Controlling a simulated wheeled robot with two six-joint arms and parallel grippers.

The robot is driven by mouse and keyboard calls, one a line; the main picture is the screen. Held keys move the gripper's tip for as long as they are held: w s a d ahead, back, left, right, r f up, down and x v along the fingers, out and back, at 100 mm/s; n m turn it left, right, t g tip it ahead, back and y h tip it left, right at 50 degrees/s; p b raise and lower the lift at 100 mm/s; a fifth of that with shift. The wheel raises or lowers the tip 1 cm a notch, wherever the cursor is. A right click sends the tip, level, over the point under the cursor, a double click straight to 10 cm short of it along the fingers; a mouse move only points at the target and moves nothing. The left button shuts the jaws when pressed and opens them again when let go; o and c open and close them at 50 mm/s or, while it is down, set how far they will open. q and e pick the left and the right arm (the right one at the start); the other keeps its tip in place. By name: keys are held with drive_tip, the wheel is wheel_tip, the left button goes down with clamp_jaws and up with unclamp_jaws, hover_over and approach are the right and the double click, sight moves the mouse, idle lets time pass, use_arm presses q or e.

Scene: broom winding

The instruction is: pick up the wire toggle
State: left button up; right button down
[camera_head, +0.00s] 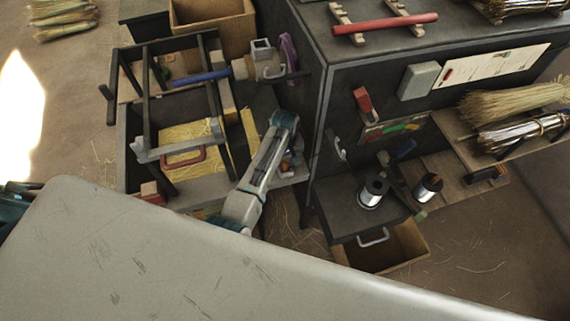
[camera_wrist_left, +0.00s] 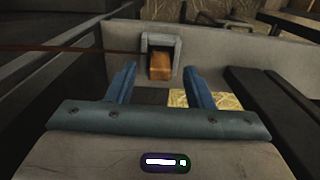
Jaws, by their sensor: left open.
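A small orange-brown wooden piece (camera_wrist_left: 160,72), which I take to be the wire toggle, sits in a square grey bracket (camera_wrist_left: 147,42) on a grey wall in the left wrist view. A thin reddish-brown line (camera_wrist_left: 75,50) runs left from the bracket. My left gripper (camera_wrist_left: 159,67) is open. Its two blue fingers point towards the bracket, one on each side of the wooden piece in the picture, with nothing held. In the head view my left arm reaches over the bench, and I cannot clearly make out its fingers or the toggle there. My right gripper is not in view.
Dark slats (camera_wrist_left: 270,95) flank the gripper on the right. A yellow straw patch (camera_wrist_left: 205,99) shows beyond the fingers. In the head view a dark cabinet (camera_head: 330,120) stands right of the arm, with wire spools (camera_head: 373,190) on a low shelf. A frame (camera_head: 147,100) stands left.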

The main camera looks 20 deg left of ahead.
use_arm(q)
drive_tip(key=shift+f, duration=0.15)
drive_tip(key=shift+c, duration=0.5)
drive_tip(key=c, duration=0.8)
drive_tip(key=shift+o, duration=0.2)
drive_tip(key=shift+r, duration=0.2)
